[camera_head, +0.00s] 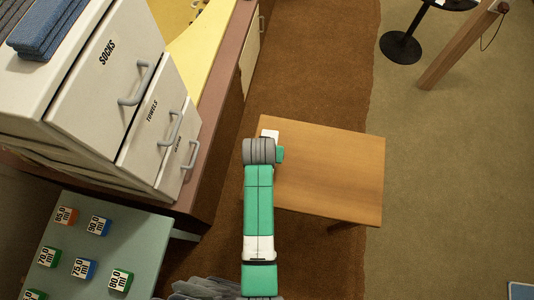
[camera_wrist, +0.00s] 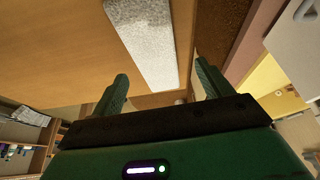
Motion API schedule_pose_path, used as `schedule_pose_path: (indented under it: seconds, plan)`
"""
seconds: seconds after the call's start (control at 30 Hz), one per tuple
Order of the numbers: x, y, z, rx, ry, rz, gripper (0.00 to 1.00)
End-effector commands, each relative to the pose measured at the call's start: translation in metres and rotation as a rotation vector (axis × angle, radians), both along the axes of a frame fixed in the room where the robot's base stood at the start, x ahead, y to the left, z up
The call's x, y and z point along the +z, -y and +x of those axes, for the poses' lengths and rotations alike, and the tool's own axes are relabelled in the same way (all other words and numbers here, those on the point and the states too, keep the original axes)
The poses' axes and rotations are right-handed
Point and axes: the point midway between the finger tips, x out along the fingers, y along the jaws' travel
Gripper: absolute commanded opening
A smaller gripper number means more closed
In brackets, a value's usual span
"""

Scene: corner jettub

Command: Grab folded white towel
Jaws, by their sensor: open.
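A white, rough-textured flat piece, which looks like the folded white towel (camera_wrist: 148,38), lies on the wooden table (camera_wrist: 60,35) in the wrist view. In the head view only a small white corner (camera_head: 270,134) shows at the table's far left edge, and my arm hides the rest. My gripper (camera_wrist: 162,85) is open and empty in the wrist view. Its two green fingers are apart, with the near end of the white piece seen between and beyond the fingertips. I cannot tell the gap between them. In the head view my arm hides the fingers.
A white drawer unit (camera_head: 100,90) labelled socks and towels stands at left, with blue folded cloth (camera_head: 45,25) on top. A pale green table (camera_head: 130,235) with several labelled blocks is at lower left. The wooden table's right part (camera_head: 340,175) is clear.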

Motion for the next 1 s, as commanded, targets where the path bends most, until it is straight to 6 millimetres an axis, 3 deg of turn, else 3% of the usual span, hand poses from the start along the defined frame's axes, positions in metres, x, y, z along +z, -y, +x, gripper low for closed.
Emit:
schedule_pose_path:
  seconds: [0.23,0.53,0.8,1.0]
  plan:
    - [-0.041,0.007,0.011,-0.002,-0.003,0.001,0.78]
    - [-0.046,0.007,0.014,-0.001,0.0,0.0,0.78]
    - [-0.046,0.007,0.013,-0.001,0.0,0.0,0.28]
    - [-0.045,0.007,0.014,-0.001,0.001,0.0,0.28]
